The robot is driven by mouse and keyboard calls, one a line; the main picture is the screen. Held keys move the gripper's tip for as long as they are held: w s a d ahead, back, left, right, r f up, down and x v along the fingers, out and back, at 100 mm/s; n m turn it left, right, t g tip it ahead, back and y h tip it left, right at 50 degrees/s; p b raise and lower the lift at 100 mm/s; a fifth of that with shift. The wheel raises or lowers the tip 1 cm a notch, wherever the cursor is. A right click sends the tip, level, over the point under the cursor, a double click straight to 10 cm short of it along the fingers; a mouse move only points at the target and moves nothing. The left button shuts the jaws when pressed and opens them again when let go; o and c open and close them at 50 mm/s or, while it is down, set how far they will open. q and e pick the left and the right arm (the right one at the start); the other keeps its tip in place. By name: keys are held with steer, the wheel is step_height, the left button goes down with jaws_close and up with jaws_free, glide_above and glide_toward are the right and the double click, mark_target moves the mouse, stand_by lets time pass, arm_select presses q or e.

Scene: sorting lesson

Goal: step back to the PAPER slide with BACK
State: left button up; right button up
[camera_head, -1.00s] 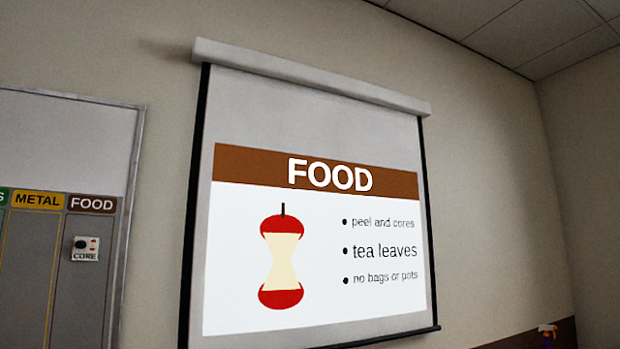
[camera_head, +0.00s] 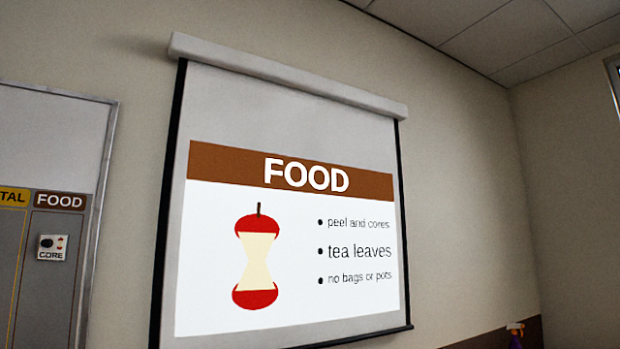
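The projection screen (camera_head: 285,100) hangs on the wall in the middle of the head view. It shows the FOOD slide (camera_head: 380,300), with a brown title band, a red apple core picture and the lines "peel and cores", "tea leaves" and "no bags or pots". No PAPER slide and no BACK control show in this view. Neither of my grippers is in view.
At the left is a sorting board (camera_head: 45,285) with a yellow column label, partly cut off, and a brown FOOD label. A CORE card (camera_head: 52,247) sits in the FOOD column. A small orange-and-purple object (camera_head: 515,333), perhaps a spray bottle, shows at the lower right.

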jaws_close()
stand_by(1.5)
